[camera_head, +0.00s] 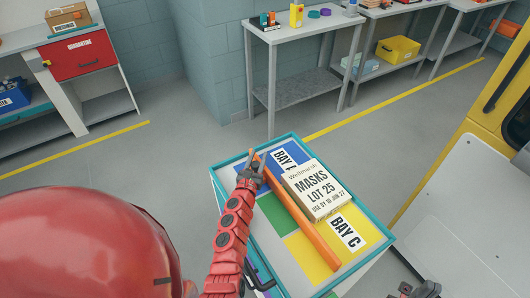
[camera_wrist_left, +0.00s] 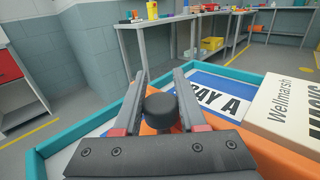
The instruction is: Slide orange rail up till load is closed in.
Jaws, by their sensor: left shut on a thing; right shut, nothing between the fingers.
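The orange rail (camera_head: 305,228) lies lengthwise on the cart top (camera_head: 296,247), across blue, green and yellow fields. The load, a cream box marked "MASKS LOT 25" (camera_head: 316,189), lies flat close along the rail's right side. I cannot tell whether they touch. My left gripper (camera_head: 254,162) is at the rail's far end. In the left wrist view its fingers (camera_wrist_left: 160,100) are shut around a black knob (camera_wrist_left: 162,112) on the rail (camera_wrist_left: 280,160). What looks like my right gripper (camera_head: 427,289) is shut and empty at the bottom edge, partly cut off.
A teal rim (camera_head: 228,162) edges the cart top. "BAY A" (camera_wrist_left: 215,100) and "BAY C" (camera_head: 346,231) labels show beside the box. Workbenches (camera_head: 305,30) stand behind, a red-drawered bench (camera_head: 77,57) at left. A yellow vehicle frame (camera_head: 470,140) is at right.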

